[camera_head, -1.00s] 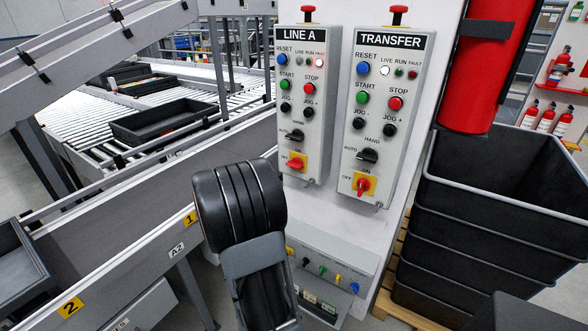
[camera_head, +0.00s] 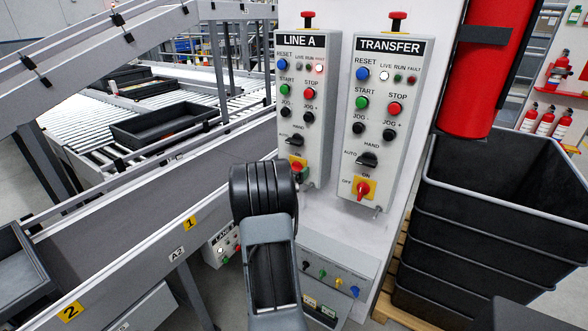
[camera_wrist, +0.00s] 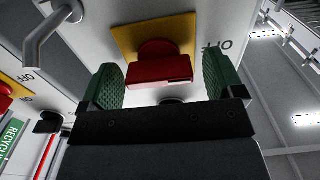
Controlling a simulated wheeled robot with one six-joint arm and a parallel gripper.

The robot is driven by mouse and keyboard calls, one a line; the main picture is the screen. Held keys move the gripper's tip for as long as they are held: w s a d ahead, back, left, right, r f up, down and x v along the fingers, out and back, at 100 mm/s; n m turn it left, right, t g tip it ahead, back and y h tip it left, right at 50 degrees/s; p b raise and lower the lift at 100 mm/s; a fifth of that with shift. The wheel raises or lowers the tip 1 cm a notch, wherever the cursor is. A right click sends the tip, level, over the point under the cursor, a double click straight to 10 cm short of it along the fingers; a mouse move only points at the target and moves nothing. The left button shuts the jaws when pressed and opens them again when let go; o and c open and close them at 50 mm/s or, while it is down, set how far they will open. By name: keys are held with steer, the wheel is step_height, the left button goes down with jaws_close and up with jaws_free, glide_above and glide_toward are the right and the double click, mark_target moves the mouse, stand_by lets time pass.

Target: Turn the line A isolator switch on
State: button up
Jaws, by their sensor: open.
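The line A isolator switch (camera_head: 297,161) is a red handle on a yellow plate at the bottom of the LINE A panel (camera_head: 302,92). My gripper (camera_head: 300,172) is at it and partly hides it in the head view. In the wrist view, which is upside down, the red handle (camera_wrist: 160,66) lies crosswise on its yellow plate (camera_wrist: 158,32), with the OFF label at the right. My open gripper (camera_wrist: 163,82) has one green pad on each side of the handle, with narrow gaps. The handle's ON label is not seen in the wrist view.
The TRANSFER panel (camera_head: 387,115) with its own red isolator (camera_head: 363,188) stands close on the right. A lower panel with coloured knobs (camera_head: 335,275) sits beneath. The conveyor (camera_head: 130,205) is at the left, stacked black crates (camera_head: 490,215) at the right.

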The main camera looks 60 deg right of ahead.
steer(key=shift+d, duration=0.25)
steer(key=shift+c, duration=0.2)
steer(key=c, duration=0.9)
